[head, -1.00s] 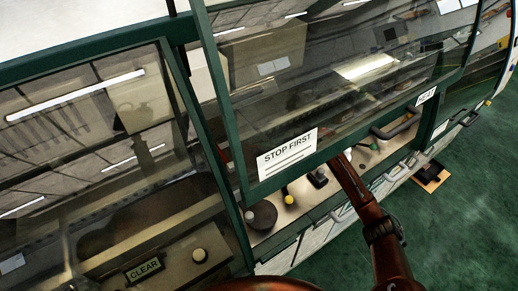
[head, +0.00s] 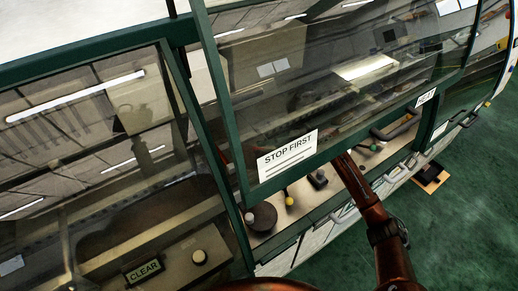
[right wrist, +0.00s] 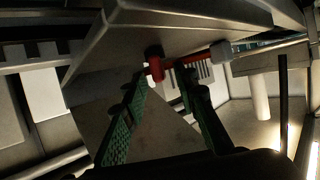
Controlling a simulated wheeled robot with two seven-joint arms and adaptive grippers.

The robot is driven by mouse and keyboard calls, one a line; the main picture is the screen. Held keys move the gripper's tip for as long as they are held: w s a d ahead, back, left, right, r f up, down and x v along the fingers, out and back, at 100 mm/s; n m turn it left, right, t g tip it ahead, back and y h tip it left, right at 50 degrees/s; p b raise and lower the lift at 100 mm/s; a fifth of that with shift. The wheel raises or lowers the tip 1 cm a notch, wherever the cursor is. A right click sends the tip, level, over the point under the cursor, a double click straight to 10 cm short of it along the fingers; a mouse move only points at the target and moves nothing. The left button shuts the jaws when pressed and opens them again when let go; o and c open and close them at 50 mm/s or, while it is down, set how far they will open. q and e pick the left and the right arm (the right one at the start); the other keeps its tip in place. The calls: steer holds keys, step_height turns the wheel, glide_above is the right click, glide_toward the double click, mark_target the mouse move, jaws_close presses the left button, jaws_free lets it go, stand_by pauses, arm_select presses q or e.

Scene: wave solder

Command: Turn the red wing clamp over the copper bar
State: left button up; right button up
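The red wing clamp (right wrist: 155,69) shows in the right wrist view, small and partly in shadow, just beyond the fingertips. My right gripper (right wrist: 164,82) has its two green-padded fingers apart, one on each side of the line to the clamp, with nothing seen between them. Whether a finger touches the clamp cannot be told. A thin reddish strip (right wrist: 194,57) lies just right of the clamp; I cannot tell if it is the copper bar. In the head view my right arm reaches in under the glass guard, and its gripper is hard to make out behind it. My left gripper is not in view.
The green-framed glass guard (head: 311,163) with a STOP FIRST sign (head: 288,155) hangs over the bench. A pale plate (right wrist: 185,30) overhangs the fingers in the wrist view. A dark round knob (head: 262,217) and a yellow knob (head: 290,201) sit on the front ledge.

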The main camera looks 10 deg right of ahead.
steer(key=v, duration=1)
steer(key=shift+d, duration=0.1)
